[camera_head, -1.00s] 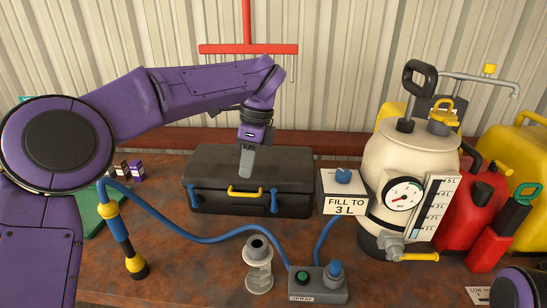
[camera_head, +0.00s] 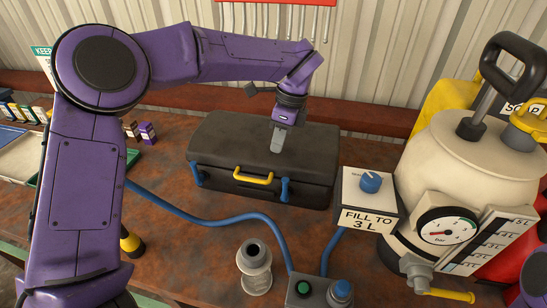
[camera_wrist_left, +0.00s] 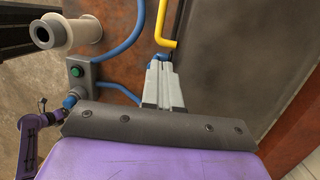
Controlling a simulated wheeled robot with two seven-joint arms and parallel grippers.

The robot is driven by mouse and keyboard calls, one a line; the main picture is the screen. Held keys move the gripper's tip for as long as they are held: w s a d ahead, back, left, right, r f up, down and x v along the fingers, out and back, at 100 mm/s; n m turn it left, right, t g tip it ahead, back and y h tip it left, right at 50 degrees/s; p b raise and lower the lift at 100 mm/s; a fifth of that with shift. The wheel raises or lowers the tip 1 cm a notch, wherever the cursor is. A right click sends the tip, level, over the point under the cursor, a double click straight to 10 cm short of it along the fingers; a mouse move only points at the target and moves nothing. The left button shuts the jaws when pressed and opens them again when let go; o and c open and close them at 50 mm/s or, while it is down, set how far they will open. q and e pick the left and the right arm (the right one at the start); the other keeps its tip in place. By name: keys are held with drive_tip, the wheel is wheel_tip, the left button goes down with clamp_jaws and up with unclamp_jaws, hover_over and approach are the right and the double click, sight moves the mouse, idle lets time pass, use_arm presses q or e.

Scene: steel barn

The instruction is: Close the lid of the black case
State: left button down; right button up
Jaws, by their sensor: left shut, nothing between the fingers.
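The black case (camera_head: 225,145) stands on the rusty brown bench in the head view, its lid lying down flat on the body. A yellow handle (camera_head: 253,177) and two blue latches (camera_head: 285,188) are on its front. My left gripper (camera_head: 277,146) is shut and empty, pointing down at the right part of the lid; I cannot tell if it touches. In the left wrist view the shut fingers (camera_wrist_left: 161,72) show near a blue latch, with the dark lid (camera_wrist_left: 225,60) to the right. My right gripper is out of view.
Right of the case stand a white dial box (camera_head: 366,198) marked "FILL TO 3 L" and a cream sprayer tank (camera_head: 450,185). A blue hose (camera_head: 215,222), a grey button box (camera_head: 318,290) and a ribbed cylinder (camera_head: 254,268) lie in front.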

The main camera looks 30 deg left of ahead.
use_arm(q)
drive_tip(key=w+p+x, duration=0.1)
drive_tip(key=p+x, duration=0.1)
drive_tip(key=x, duration=0.4)
drive_tip(key=shift+s+f, duration=0.35)
drive_tip(key=shift+s, duration=0.1)
